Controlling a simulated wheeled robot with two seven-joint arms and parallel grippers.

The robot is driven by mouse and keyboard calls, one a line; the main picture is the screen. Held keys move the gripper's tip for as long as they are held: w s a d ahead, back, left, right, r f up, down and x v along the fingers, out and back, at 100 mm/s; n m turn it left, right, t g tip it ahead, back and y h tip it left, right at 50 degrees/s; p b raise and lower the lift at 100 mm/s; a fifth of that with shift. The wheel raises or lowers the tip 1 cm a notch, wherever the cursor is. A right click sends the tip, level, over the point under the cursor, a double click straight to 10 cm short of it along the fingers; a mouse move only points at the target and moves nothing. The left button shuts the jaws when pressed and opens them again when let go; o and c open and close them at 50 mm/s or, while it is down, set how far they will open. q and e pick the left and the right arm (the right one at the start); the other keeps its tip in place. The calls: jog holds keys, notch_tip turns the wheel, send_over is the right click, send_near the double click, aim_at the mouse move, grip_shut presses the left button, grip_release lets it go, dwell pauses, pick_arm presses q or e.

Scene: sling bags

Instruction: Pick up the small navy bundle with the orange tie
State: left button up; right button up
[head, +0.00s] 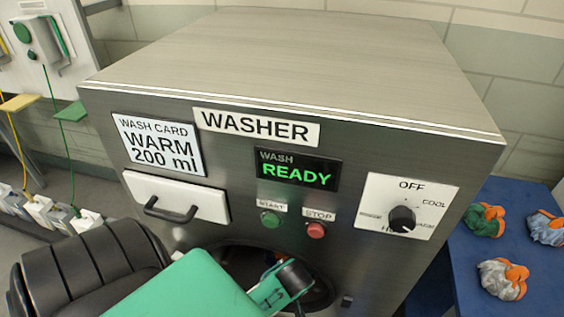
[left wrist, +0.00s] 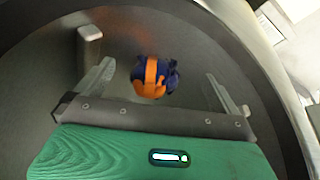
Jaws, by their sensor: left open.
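The small navy bundle with the orange tie (left wrist: 153,77) shows in the left wrist view, inside a grey metal drum. My left gripper (left wrist: 163,88) is open, with one finger on each side of the bundle in the picture. A gap shows between the bundle and both fingers; I cannot tell how far beyond the fingertips it lies. In the head view my left gripper (head: 287,284) is at the round opening low on the washer (head: 330,112). The bundle is mostly hidden there. My right gripper is not in view.
The drum wall (left wrist: 50,75) curves closely around the gripper. The washer display reads READY. Above the opening are a green start button (head: 270,219), a red stop button (head: 316,230) and a dial (head: 401,219). Other bundles with orange ties lie on a blue table (head: 465,262) at right.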

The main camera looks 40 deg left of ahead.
aim_at(282, 249)
pick_arm(q)
jog(key=w+a, duration=0.2)
jog(key=w+a+p, duration=0.1)
jog(key=w+a, duration=0.1)
jog(key=a, duration=0.1)
jog(key=w+a+p, duration=0.1)
jog(key=w+a, duration=0.1)
jog(key=a, duration=0.1)
jog(key=shift+w+f, duration=0.1)
jog(key=shift+w, duration=0.15)
jog(key=shift+w+a, duration=0.55)
jog(key=shift+a, duration=0.1)
jog(key=x, duration=0.4)
jog(key=shift+w+a, duration=0.2)
jog(key=shift+a, duration=0.1)
jog(key=shift+w+a+f, duration=0.1)
jog(key=shift+a+f, duration=0.05)
jog(key=shift+f, duration=0.4)
jog(key=shift+c, duration=0.4)
jog(key=c, duration=1.4)
jog(key=shift+c, duration=0.6)
